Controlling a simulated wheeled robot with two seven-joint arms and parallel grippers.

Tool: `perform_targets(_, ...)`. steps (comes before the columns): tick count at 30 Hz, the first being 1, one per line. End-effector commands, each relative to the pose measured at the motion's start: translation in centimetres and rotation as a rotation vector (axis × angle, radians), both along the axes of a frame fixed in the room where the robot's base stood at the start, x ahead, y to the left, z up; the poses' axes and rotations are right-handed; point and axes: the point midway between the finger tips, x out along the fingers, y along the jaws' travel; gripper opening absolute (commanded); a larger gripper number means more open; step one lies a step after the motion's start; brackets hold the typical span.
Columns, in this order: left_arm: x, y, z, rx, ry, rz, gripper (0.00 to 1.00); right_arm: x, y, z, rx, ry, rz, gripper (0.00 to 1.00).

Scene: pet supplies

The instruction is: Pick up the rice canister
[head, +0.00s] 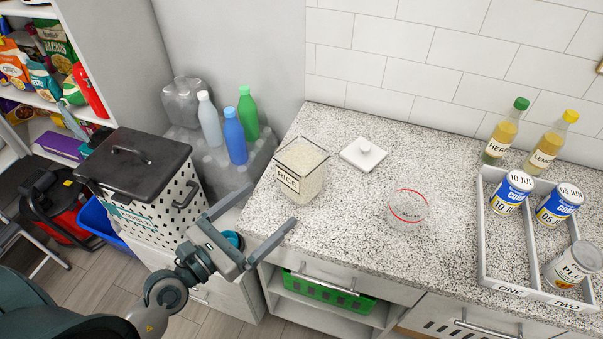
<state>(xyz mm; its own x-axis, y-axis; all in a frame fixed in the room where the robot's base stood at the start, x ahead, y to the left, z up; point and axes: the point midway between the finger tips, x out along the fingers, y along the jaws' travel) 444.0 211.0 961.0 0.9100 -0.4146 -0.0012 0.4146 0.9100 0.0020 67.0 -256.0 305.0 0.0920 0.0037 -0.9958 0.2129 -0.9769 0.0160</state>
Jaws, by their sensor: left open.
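The rice canister (302,172) is a clear square container filled with pale grains, with a label reading RICE on its front. It stands upright and uncovered near the left end of the speckled counter (350,222). A white square lid with a round knob (364,154) lies on the counter to its right and behind. My left gripper (265,206) is open and empty, in front and to the left of the canister by the counter's front left corner. Its fingers point toward the canister, apart from it as far as I can tell. My right gripper is not in view.
A clear cup with a red rim (408,206) stands right of the canister. A divided white tray (484,235) with several cans is at the right, with two bottles (500,132) behind. A black-lidded bin (155,195) and bottles (235,135) stand left of the counter.

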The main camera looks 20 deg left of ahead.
Motion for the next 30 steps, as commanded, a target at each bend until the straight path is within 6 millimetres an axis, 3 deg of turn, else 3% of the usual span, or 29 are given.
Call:
perform_targets(8,2.5,-1.1,0.5,-0.003,-0.003,0.0,0.94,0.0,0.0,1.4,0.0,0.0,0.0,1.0)
perform_targets(21,9.3,-4.1,0.4,-0.003,-0.001,0.0,0.94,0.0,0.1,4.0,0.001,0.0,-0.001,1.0)
perform_targets(30,11.1,-4.9,0.1,-0.002,0.0,0.001,0.94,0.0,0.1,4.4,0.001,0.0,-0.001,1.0)
